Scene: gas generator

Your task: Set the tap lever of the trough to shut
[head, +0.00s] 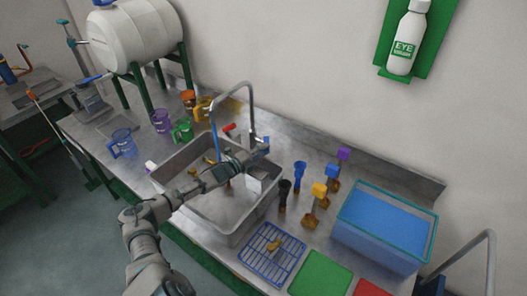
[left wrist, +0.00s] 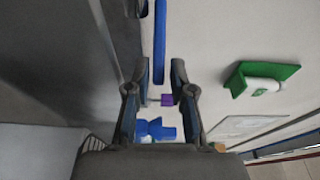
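A steel sink trough (head: 188,165) is set in the bench, with a tall arched tap (head: 249,100) at its back edge. A thin blue stream or rod (head: 214,145) hangs below the spout. A red lever-like part (head: 229,127) is left of the tap's foot and a small blue part (head: 266,139) is right of it; I cannot tell which is the lever. My left gripper (head: 263,149) reaches over the sink close to the tap's foot. In the left wrist view its fingers (left wrist: 160,88) are apart with nothing held; a blue bar (left wrist: 160,40) shows ahead. My right gripper is out of view.
Coloured mugs (head: 183,131) and a white tank (head: 137,35) stand to the left. Blue, black and yellow upright items (head: 300,174), a blue rack (head: 272,253) and a water-filled tub (head: 345,227) stand to the right. An eye-wash bottle (head: 404,45) hangs on the wall.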

